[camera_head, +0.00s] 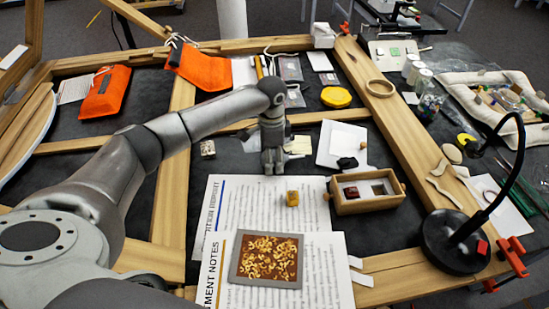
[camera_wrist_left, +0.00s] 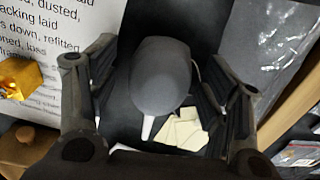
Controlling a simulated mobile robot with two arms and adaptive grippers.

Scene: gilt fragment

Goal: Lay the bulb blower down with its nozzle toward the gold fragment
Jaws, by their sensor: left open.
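The bulb blower (camera_wrist_left: 163,80) shows in the left wrist view as a dark grey rounded bulb with a pale nozzle (camera_wrist_left: 148,128). The nozzle points to the bottom of that view, toward cream paper slips (camera_wrist_left: 182,130). My left gripper (camera_head: 273,163) is open, its fingers on either side of the bulb; I cannot tell whether they touch it. In the head view the gripper hides the blower. The gold fragment (camera_head: 292,198) is a small yellow block on the printed sheet, just in front of the gripper; in the wrist view it sits at the left edge (camera_wrist_left: 20,78). My right gripper is out of view.
A wooden box (camera_head: 345,207) with compartments stands right of the fragment. A tray of gold flakes (camera_head: 238,279) lies on the sheets in front. Wooden frame beams (camera_head: 385,110) cross the table. A black lamp (camera_head: 455,240) stands at the right. An orange pouch (camera_head: 106,92) lies back left.

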